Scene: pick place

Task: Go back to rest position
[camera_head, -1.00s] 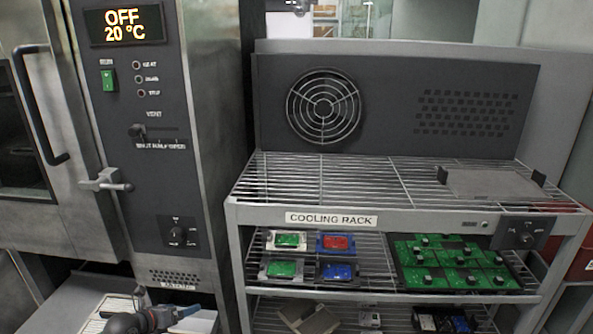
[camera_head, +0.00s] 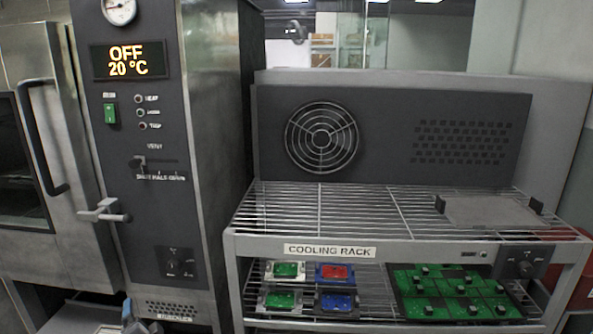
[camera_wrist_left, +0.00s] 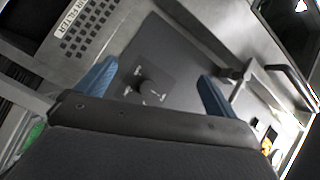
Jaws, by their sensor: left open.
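My left gripper (camera_wrist_left: 155,90) shows in the left wrist view with its two blue fingers spread wide apart and nothing between them. Beyond the fingers is the oven's dark control panel with a round knob (camera_wrist_left: 153,88). In the head view only a small part of my left gripper (camera_head: 128,318) shows at the bottom edge, in front of the oven's lower part. My right gripper is in neither view.
The oven (camera_head: 200,150) stands at the left, its display reading OFF 20 °C and its door handle (camera_head: 42,135) jutting out. The cooling rack (camera_head: 330,215) is at the right. A tray (camera_head: 490,211) lies on its top shelf; several green, red and blue boards are below.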

